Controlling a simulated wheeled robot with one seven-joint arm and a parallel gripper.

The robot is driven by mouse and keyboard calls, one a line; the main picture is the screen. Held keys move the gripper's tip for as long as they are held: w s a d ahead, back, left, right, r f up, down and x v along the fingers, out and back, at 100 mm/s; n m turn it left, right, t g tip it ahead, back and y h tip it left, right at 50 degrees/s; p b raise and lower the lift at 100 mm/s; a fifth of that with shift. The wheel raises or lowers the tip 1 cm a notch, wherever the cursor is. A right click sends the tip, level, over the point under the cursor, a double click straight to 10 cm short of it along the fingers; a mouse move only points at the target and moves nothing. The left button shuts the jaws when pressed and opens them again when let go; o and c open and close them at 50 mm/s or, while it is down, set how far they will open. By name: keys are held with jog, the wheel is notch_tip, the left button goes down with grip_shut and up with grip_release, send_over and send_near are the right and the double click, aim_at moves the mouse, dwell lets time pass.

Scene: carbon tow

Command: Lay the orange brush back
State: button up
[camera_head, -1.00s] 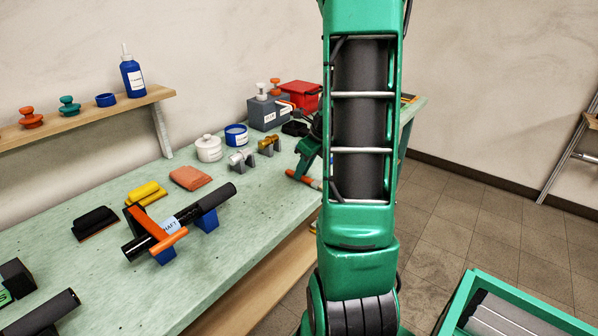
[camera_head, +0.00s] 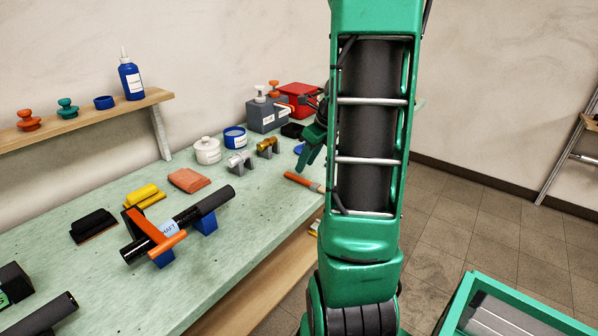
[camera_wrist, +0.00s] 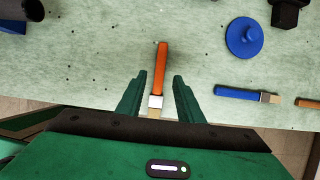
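The orange brush (camera_head: 303,182) lies on the green bench near its front edge, beside my arm. In the wrist view the brush (camera_wrist: 160,68) lies lengthwise, its orange handle pointing away from me and its pale metal ferrule toward my palm. My gripper (camera_wrist: 159,77) is open, with one green finger on each side of the brush and a gap on both sides. In the head view my gripper (camera_head: 311,150) hangs above the bench, apart from the brush.
A blue brush (camera_wrist: 238,93) and a blue knobbed disc (camera_wrist: 244,37) lie to the right in the wrist view. A grey box (camera_head: 266,115), red box (camera_head: 300,97), white jar (camera_head: 207,150) and metal fittings (camera_head: 240,161) stand behind. A black shaft (camera_head: 186,222) rests on blue blocks at left.

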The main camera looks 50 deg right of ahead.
aim_at(312, 183)
jog(key=v, duration=0.6)
jog(key=s+a+f+n+g, duration=0.1)
jog(key=s+a+n+g, duration=0.1)
jog(key=s+a+n, duration=0.7)
jog(key=s+a+f+n+g, duration=0.1)
jog(key=s+a+n, duration=0.8)
jog(key=n, duration=1)
jog(key=a+g, duration=0.1)
jog(key=a, duration=0.2)
jog(key=shift+a+f+n+g, duration=0.15)
jog(key=shift+n+g, duration=0.25)
jog(key=shift+w+f, duration=0.25)
jog(key=shift+w, duration=0.4)
